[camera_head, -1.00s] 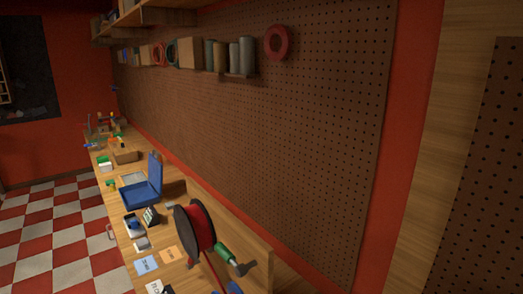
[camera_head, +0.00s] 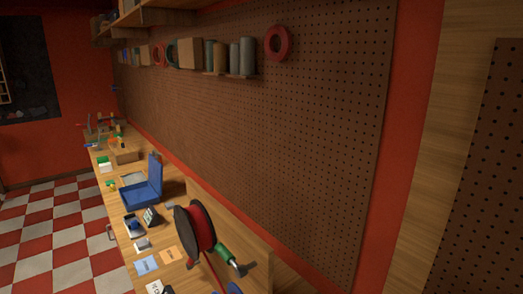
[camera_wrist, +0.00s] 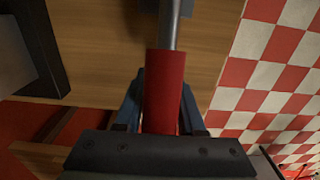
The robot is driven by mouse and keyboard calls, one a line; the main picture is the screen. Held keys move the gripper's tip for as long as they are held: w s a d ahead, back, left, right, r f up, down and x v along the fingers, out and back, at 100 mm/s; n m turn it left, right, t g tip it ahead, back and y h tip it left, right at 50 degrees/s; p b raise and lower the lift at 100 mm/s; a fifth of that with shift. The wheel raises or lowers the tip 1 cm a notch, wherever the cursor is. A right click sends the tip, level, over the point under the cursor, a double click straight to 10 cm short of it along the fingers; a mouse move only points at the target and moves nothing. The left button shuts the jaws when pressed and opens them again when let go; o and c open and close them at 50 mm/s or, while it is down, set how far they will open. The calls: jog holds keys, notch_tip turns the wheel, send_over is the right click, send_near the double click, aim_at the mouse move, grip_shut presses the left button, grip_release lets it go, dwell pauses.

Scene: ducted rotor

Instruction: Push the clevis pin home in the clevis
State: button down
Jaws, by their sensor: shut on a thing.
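In the wrist view my gripper (camera_wrist: 163,97) has its blue fingers closed on both sides of a red cylindrical handle (camera_wrist: 165,80). A grey metal shaft (camera_wrist: 169,24) runs from the handle toward the top of the picture. The shaft's far end reaches a grey shape at the top edge; I cannot tell whether they touch. I cannot make out the clevis or the clevis pin in either view. My gripper cannot be made out for sure in the head view.
The wooden bench (camera_head: 190,190) carries a red reel (camera_head: 201,229) with black flanges, a green-handled part (camera_head: 228,256), an open blue case (camera_head: 145,190) and cards. A pegboard (camera_head: 270,110) stands behind. A checkered floor (camera_wrist: 275,65) lies right of the bench in the wrist view.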

jog(key=shift+r+p, duration=0.6)
jog(key=shift+p, duration=0.05)
dwell(0.3)
jog(key=shift+r+p, duration=2.3)
jog(key=shift+p, duration=0.1)
jog(key=shift+w+f, duration=0.1)
